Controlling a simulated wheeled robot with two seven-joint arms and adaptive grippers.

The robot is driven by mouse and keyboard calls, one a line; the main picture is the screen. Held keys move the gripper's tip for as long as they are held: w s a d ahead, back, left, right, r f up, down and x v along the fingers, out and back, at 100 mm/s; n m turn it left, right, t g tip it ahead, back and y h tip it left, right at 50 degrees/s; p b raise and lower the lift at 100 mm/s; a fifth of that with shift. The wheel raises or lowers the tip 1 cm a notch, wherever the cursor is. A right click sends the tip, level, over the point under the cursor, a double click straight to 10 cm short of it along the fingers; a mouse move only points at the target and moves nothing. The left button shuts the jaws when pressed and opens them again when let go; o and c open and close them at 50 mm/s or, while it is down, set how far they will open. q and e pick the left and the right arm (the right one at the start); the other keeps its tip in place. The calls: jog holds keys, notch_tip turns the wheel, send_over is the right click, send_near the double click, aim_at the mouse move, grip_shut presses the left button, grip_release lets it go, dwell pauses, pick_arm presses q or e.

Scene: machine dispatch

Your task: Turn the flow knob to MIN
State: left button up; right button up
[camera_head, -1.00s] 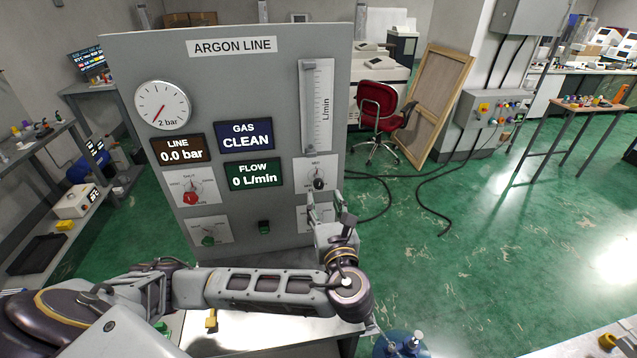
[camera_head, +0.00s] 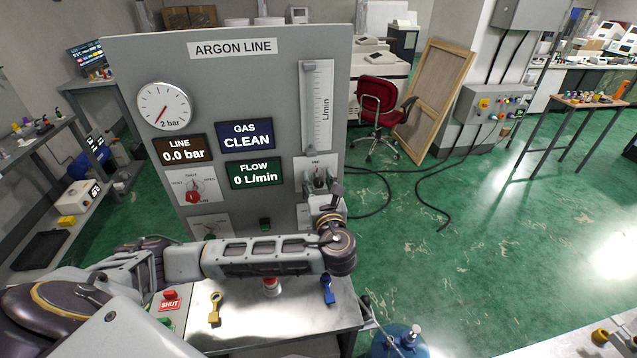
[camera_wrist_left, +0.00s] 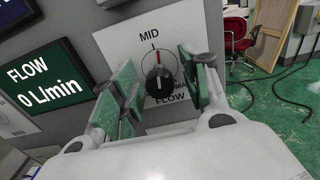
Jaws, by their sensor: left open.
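The flow knob (camera_head: 320,181) is a small black knob on a white plate, low on the right of the grey ARGON LINE panel (camera_head: 120,80). In the left wrist view the flow knob (camera_wrist_left: 158,83) has MID printed above it, and a red mark points up toward MID. The plate's lower right lettering is partly hidden by a finger. My left gripper (camera_head: 320,176) is open at the plate; in the wrist view its green-padded fingers (camera_wrist_left: 160,76) stand on either side of the knob, with a visible gap. The FLOW display (camera_head: 255,174) reads 0 L/min. My right gripper is out of view.
A red knob (camera_head: 194,196) sits on the panel's left. The flow tube (camera_head: 317,105) is above the flow knob. Below my arm, a bench (camera_head: 240,325) holds a yellow-tagged item (camera_head: 215,305), a blue one (camera_head: 327,288) and a SHUT button (camera_head: 170,296).

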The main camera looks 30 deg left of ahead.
pick_arm(q)
grip_shut()
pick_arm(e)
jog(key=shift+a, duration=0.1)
